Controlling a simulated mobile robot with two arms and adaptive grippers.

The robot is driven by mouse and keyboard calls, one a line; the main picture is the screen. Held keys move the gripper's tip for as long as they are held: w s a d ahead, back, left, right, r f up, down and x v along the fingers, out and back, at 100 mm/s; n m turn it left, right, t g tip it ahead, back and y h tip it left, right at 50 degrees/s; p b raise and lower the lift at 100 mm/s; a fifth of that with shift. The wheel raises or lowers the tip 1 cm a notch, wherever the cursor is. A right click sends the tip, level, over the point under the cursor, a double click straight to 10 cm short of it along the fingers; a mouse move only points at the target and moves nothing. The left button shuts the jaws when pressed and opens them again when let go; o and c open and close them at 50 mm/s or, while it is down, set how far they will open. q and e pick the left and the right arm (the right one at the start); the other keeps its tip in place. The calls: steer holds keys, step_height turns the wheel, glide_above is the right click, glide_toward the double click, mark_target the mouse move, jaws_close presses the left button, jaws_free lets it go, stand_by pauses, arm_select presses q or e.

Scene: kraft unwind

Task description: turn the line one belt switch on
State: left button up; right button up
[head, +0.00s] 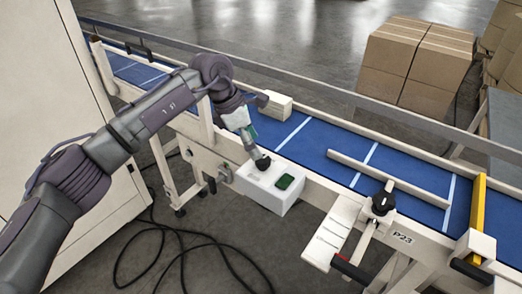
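A white control box (268,200) is mounted on the near side of the blue belt (325,143). On its top are a dark knob (262,163) and a green switch or button (285,182); which way either is set is too small to tell. My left gripper (255,151) points down over the box's far left part, right at the dark knob, with the green part just to its right. I cannot tell whether its fingers touch the knob or how far apart they are. My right gripper is not in view.
A cream block (275,106) sits on the belt behind my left gripper. A black clamp knob (383,203) and a guide bar (388,178) are to the right, near a yellow bar (477,204). Cardboard boxes (415,65) stand behind. Black cables (182,240) lie on the floor.

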mark_target(263, 158)
arm_select(q)
steer(key=p+x, duration=0.1)
steer(key=x, duration=0.3)
steer(key=shift+d, duration=0.15)
steer(key=shift+w+d+f, duration=0.1)
steer(key=shift+d+f, duration=0.1)
steer(key=shift+f, duration=0.45)
steer(key=c, duration=1.1)
